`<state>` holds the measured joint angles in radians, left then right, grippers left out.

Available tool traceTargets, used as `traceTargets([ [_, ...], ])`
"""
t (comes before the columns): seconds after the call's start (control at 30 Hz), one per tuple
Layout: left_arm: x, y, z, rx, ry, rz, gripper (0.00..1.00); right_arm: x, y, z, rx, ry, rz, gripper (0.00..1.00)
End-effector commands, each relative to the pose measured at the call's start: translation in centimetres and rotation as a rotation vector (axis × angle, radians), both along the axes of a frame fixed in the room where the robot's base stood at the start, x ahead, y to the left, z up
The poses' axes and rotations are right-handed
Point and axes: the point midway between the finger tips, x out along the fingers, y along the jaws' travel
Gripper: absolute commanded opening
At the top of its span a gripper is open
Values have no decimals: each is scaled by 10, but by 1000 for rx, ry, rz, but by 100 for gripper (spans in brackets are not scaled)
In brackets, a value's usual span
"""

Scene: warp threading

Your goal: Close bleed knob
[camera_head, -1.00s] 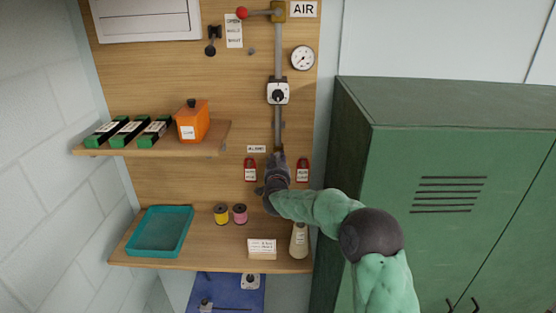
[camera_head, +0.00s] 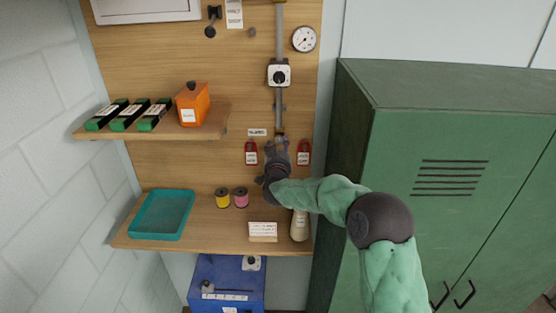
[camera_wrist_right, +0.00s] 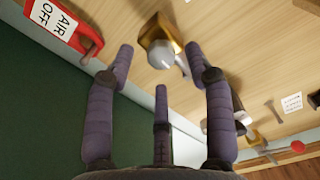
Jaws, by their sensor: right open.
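The bleed knob (camera_wrist_right: 160,53) is a small grey knob on a brass fitting (camera_wrist_right: 157,29) at the lower end of the grey pipe (camera_head: 279,107). In the head view my gripper hides most of it, below a small white label (camera_head: 257,132). My right gripper (camera_head: 278,146) is at the pipe's lower end, between two red tags. In the right wrist view its dark fingers are spread open, one on each side of the knob, with a third finger below. They look apart from the knob, and nothing is held. My left gripper is out of view.
Red lockout tags hang left (camera_head: 251,155) and right (camera_head: 304,154) of my gripper. A shelf below holds a teal tray (camera_head: 143,232), yellow and pink spools, a card (camera_head: 263,231) and a bottle (camera_head: 299,226). A green locker (camera_head: 440,140) stands right.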

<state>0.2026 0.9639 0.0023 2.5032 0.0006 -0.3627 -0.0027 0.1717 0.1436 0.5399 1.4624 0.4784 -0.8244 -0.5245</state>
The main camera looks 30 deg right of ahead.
Motion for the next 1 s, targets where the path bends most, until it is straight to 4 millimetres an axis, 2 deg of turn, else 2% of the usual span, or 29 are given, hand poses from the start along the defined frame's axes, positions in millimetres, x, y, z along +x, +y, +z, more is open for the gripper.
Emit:
traceTargets([
  [0.3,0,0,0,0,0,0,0,-50,31,0,0,2,2,53],
  [0.5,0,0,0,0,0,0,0,-71,44,-1,0,2,1,53],
  [0.7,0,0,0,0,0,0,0,-78,48,-1,1,3,1,53],
  [1.0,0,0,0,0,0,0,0,-78,48,-1,5,-1,0,53],
])
